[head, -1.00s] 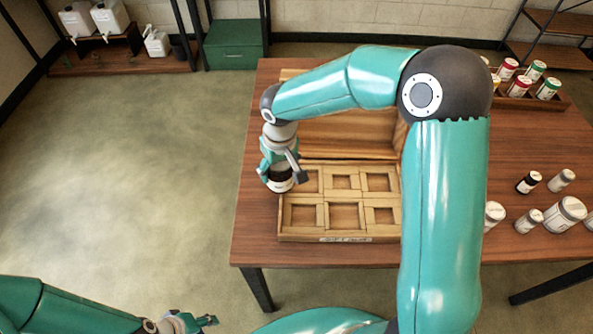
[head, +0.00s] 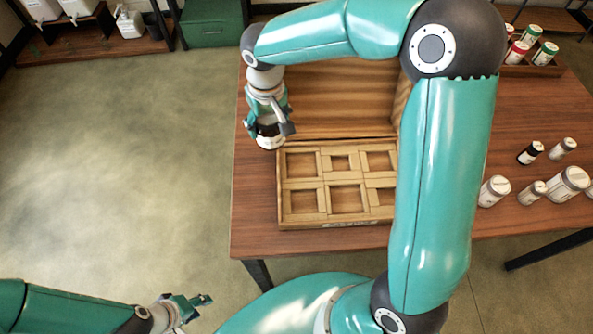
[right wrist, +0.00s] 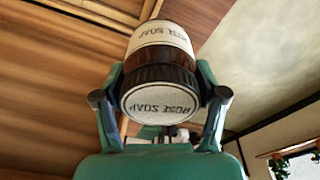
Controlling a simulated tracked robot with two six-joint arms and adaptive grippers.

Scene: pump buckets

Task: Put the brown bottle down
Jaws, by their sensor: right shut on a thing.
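The brown bottle (right wrist: 178,57), dark glass with a white label and a white lid reading "ROSE SOAP", is held between the fingers of my right gripper (right wrist: 160,100) in the right wrist view. In the head view the bottle (head: 268,141) hangs from my right gripper (head: 272,130) near the back left corner of the wooden box (head: 340,224). The box has its lid raised, and the compartments that show look empty. I cannot tell whether the bottle touches the table. My left gripper (head: 190,305) is low at the left, off the table; its jaw opening is unclear.
The wooden table (head: 254,215) is bare left of the box. A rack of colored-lid jars (head: 540,68) is at the back right. My right arm hides part of the box.

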